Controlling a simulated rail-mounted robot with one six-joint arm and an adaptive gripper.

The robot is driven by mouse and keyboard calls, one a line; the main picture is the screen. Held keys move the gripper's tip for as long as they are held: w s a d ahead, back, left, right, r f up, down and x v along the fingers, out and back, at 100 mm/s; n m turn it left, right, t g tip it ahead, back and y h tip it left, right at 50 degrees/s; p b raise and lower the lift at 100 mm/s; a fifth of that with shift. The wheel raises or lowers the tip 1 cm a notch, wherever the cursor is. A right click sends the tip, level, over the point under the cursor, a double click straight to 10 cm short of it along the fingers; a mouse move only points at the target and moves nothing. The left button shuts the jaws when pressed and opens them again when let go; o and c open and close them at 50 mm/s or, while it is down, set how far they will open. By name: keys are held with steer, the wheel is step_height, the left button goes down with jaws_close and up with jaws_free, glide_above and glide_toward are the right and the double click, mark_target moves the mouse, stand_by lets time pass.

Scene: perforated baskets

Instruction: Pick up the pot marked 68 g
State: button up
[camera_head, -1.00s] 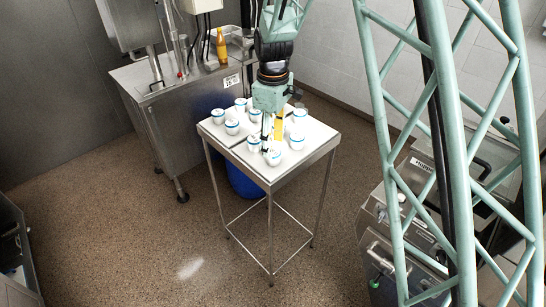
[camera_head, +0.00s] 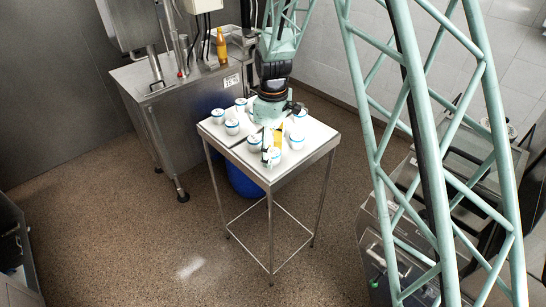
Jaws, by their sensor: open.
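Several small white pots with blue bands stand on the small table (camera_head: 262,176). One pot (camera_head: 274,156) is near the front corner, another pot (camera_head: 297,140) is to its right, and a pot (camera_head: 232,127) and a pot (camera_head: 218,116) are at the left. The marks are too small to read, so I cannot tell which is 68 g. My gripper (camera_head: 268,155) is low over the table, open, with its fingers at the front-corner pot. The arm above hides part of the table and some pots behind it.
A steel cabinet (camera_head: 180,110) with an orange bottle (camera_head: 221,46) stands behind at the left. A blue bin (camera_head: 243,180) is under the table. Steel equipment (camera_head: 385,235) stands at the right. The floor at the front left is clear.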

steer(key=shift+c, duration=0.2)
steer(key=c, duration=0.9)
steer(key=shift+r, duration=0.2)
steer(key=shift+r, duration=1.55)
steer(key=s+d, duration=0.1)
steer(key=s, duration=0.4)
steer(key=s+d+r+b, duration=0.1)
steer(key=s, duration=0.4)
steer(key=s+d, duration=0.1)
steer(key=s, duration=0.4)
steer(key=shift+s+d+r+b, duration=0.1)
steer(key=shift+s+r+b, duration=0.2)
steer(key=shift+s+b, duration=0.1)
